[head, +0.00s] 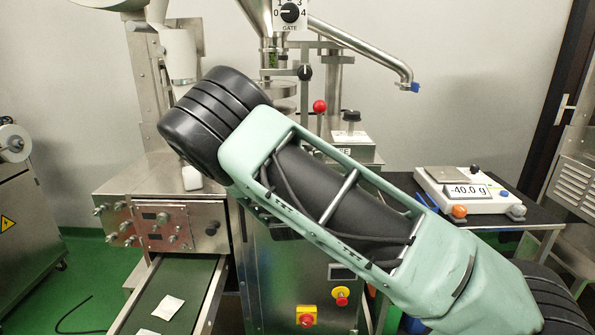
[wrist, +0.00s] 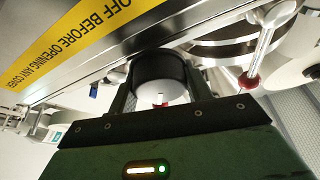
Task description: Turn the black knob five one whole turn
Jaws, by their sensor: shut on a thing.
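In the wrist view a round black knob (wrist: 158,68) with a pale face and a small red-and-white mark sits between the two fingers of my gripper (wrist: 160,88). The fingers are shut on its sides. The knob's far side and its mounting are partly hidden. In the head view my arm crosses the middle, and my gripper and the held knob cannot be made out. I cannot read a number on the knob.
A yellow warning strip (wrist: 85,40) runs along a metal panel beside the knob. A red-tipped lever (wrist: 250,78) stands close on the right. In the head view, a GATE dial (head: 290,13), a scale (head: 465,186) reading -40.0 g and a conveyor (head: 170,290) with white teabags surround my arm.

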